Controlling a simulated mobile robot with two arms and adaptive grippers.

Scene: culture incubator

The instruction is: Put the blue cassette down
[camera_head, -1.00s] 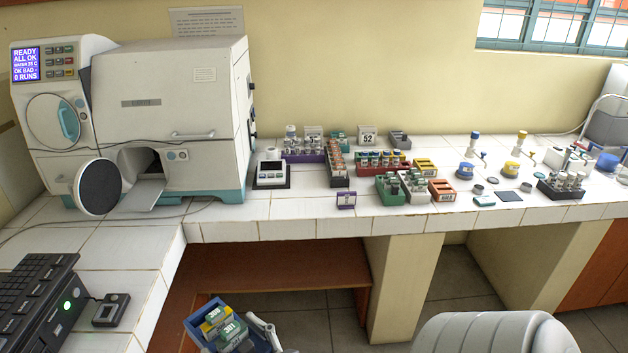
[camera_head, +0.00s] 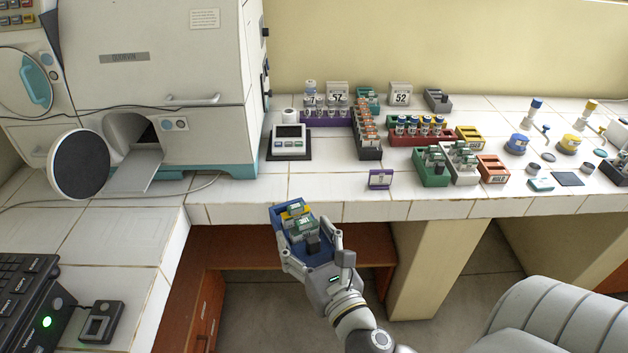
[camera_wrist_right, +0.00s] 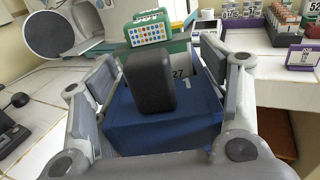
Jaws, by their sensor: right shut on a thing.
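My left gripper is not in view.
The white tiled counter (camera_head: 335,185) is bare in front of the scale (camera_head: 290,142). A purple sign holder (camera_head: 380,179) stands near the edge. Several racks, including a red one (camera_head: 420,137), stand behind. The incubator (camera_head: 160,90) has its round door (camera_head: 80,164) open. A grey chair (camera_head: 555,315) is at lower right.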

